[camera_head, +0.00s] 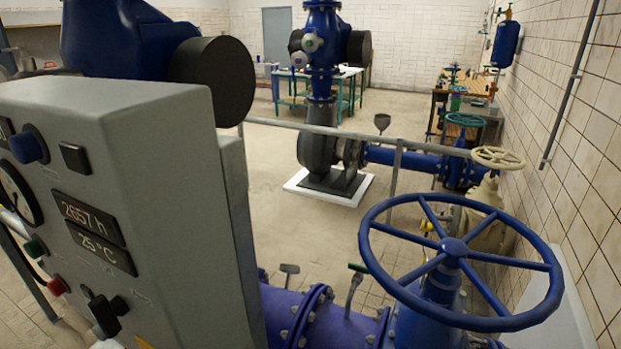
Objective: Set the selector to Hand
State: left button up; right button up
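A grey control panel (140,200) fills the left side, its face seen at a steep angle. A black knob-like control (105,312) sits low on the face and looks like a selector, but its position marks are too small to read. A blue knob (28,146) sits at the upper left of the face.
Displays read 2657 h (88,217) and 25 °C (100,247); a round gauge (15,195) is cut off at left. A large blue handwheel (455,250) and purple-blue pipe (325,325) stand right of the panel. A grey railing (340,131) crosses behind. Open tiled floor lies beyond.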

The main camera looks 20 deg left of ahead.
aim_at(106, 312)
jog(key=u, duration=1.8)
